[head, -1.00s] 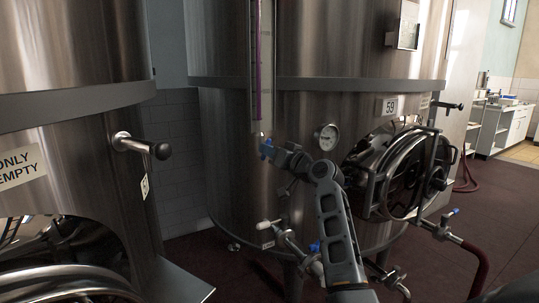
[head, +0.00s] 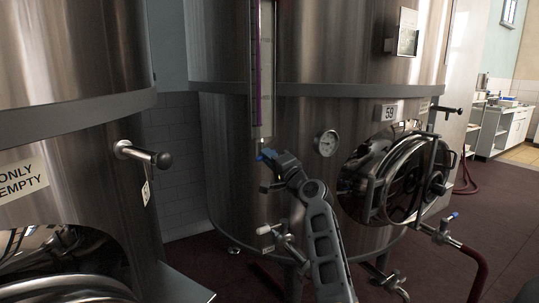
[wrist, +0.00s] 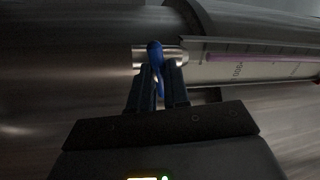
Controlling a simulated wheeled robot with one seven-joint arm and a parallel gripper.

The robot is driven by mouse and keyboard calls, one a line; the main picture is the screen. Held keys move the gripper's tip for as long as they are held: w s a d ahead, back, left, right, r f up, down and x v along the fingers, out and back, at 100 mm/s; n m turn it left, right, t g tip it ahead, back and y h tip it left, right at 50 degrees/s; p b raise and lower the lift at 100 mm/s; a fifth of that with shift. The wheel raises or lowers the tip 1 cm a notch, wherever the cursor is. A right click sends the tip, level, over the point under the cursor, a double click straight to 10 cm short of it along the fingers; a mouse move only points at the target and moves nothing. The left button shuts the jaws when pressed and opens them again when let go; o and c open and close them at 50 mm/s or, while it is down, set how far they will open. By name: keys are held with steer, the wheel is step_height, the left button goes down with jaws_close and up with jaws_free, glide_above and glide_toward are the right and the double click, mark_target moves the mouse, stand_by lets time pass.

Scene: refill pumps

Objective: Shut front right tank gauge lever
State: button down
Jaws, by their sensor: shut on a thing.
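The blue gauge lever (wrist: 155,55) sits on a metal fitting (wrist: 143,57) at the end of the sight gauge. My gripper (wrist: 157,82) is shut on the lever, with its fingers on either side of it in the wrist view. In the head view my gripper (head: 268,162) is at the tank front, and a blue bit of the lever (head: 264,154) shows at its tip. The gauge tube (head: 262,70), with a purple column and a scale, rises above on the steel tank (head: 225,140). The fingers partly hide the lever.
A round dial (head: 326,143) and a round manway hatch (head: 395,180) are right of my arm. A lower valve (head: 275,231) sits beside the arm. Another tank (head: 70,130) with a black-knobbed handle (head: 160,159) stands at left.

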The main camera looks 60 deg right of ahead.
steer(key=shift+m+h+p, duration=0.5)
steer(key=shift+m+p, duration=0.35)
steer(key=shift+m, duration=0.95)
steer(key=shift+f, duration=0.1)
steer(key=c, duration=1.1)
jaws_free()
steer(key=shift+s, duration=0.1)
steer(key=b+v, duration=0.1)
steer(key=v, duration=0.6)
steer(key=shift+s+a, duration=0.25)
steer(key=shift+s, duration=0.05)
